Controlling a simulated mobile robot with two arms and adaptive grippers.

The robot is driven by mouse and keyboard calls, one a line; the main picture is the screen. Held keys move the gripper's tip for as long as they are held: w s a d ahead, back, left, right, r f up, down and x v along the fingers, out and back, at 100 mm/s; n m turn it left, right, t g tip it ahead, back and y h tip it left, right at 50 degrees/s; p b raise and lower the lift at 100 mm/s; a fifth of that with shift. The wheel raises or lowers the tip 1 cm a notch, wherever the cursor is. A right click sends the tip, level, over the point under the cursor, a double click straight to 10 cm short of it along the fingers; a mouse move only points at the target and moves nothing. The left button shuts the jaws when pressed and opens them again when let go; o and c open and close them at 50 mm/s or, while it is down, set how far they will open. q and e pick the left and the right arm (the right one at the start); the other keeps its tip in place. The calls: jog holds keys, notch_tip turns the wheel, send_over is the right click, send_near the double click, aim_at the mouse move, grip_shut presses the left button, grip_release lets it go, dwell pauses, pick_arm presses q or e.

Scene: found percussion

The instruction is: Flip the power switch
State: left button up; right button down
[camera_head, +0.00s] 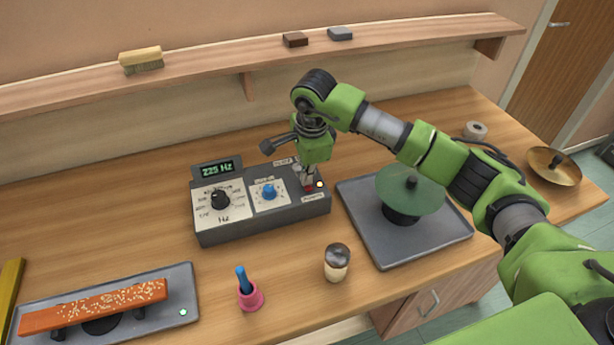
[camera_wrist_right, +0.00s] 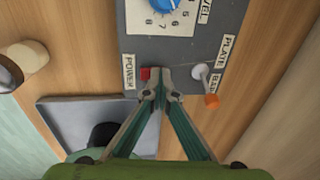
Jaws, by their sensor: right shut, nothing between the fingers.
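The grey control box (camera_head: 262,228) stands on the bench with a lit display (camera_head: 217,168) reading 225 Hz. The red power switch (camera_wrist_right: 146,73) sits on the box's panel beside a POWER label (camera_wrist_right: 129,73). My right gripper (camera_wrist_right: 160,80) is shut and empty, its fingertips right next to the red switch. I cannot tell if they touch it. In the head view my right gripper (camera_head: 308,178) points down over the box's right end, partly hiding the switch. A small yellow light (camera_head: 319,184) glows there. My left gripper is not in view.
A green disc (camera_head: 410,189) stands on a grey tray (camera_head: 438,237) right of the box.

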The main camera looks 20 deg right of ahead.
jog(key=shift+s+f, duration=0.2)
jog(key=shift+s+r, duration=0.1)
jog(key=shift+s, duration=0.6)
jog(key=shift+w+d+r, duration=0.1)
jog(key=shift+r, duration=0.35)
notch_tip(320, 180, up, 3)
jog(key=shift+r+p, duration=0.1)
jog(key=shift+p, duration=0.85)
notch_tip(320, 180, up, 3)
jog(key=s+b, duration=0.2)
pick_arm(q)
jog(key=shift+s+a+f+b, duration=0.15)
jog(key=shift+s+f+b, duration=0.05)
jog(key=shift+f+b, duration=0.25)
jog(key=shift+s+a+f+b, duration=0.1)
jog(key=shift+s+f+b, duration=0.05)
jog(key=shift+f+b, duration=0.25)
pick_arm(e)
notch_tip(320, 180, up, 7)
send_over(310, 188)
jog(key=s, duration=0.2)
jog(key=shift+s, duration=0.1)
